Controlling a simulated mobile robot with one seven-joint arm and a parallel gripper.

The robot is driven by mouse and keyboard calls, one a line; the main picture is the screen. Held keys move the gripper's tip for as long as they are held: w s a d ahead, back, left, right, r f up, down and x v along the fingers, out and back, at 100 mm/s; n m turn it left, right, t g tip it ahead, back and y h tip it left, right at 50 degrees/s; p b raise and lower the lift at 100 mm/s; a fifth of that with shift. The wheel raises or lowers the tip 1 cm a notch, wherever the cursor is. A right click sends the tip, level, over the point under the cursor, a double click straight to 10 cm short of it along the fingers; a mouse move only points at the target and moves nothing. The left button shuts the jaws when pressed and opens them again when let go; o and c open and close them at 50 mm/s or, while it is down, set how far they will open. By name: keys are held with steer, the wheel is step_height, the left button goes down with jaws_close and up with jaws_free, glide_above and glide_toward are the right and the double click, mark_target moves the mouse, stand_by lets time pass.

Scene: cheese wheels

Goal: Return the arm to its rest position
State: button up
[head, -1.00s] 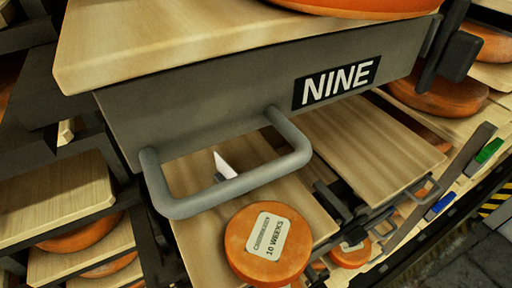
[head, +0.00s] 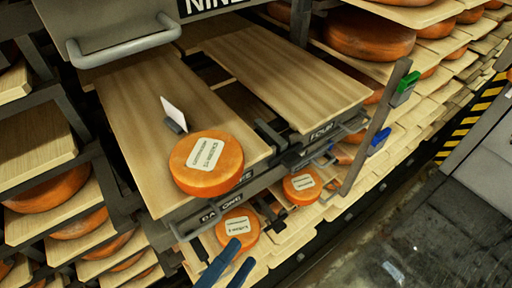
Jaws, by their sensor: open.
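My gripper (head: 243,250) shows at the bottom edge of the head view as two blue fingers, set apart with nothing between them. The fingers are in front of the lower shelves, near an orange cheese wheel (head: 237,229) with a white label. The rest of my arm is out of the picture.
A labelled cheese wheel (head: 206,163) sits at the front of a pulled-out board (head: 140,105), beside a white card (head: 173,112). Another labelled wheel (head: 301,185) is lower right. A grey handle (head: 125,46) juts out at upper left. Open floor (head: 400,235) lies at lower right.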

steer(key=w+d+r+n+t+y+b, duration=0.2)
steer(key=w+r+n+t+y, duration=0.25)
steer(key=w+r+n, duration=0.35)
steer(key=w+d+r+n+t+y+b, duration=0.2)
steer(key=w+d+r+n+t+y, duration=0.25)
steer(key=r+n, duration=0.45)
steer(key=s+a+r+n+t+y+b, duration=0.1)
steer(key=s+r+n, duration=0.1)
steer(key=r, duration=1)
steer(key=s+a+r+n+t+y+b, duration=0.1)
steer(key=r+n, duration=0.3)
steer(key=r, duration=0.8)
steer(key=shift+s+a+r+t+y+b, duration=0.15)
steer(key=shift+s+a+t+y+b, duration=0.15)
steer(key=shift+s+a+b, duration=0.4)
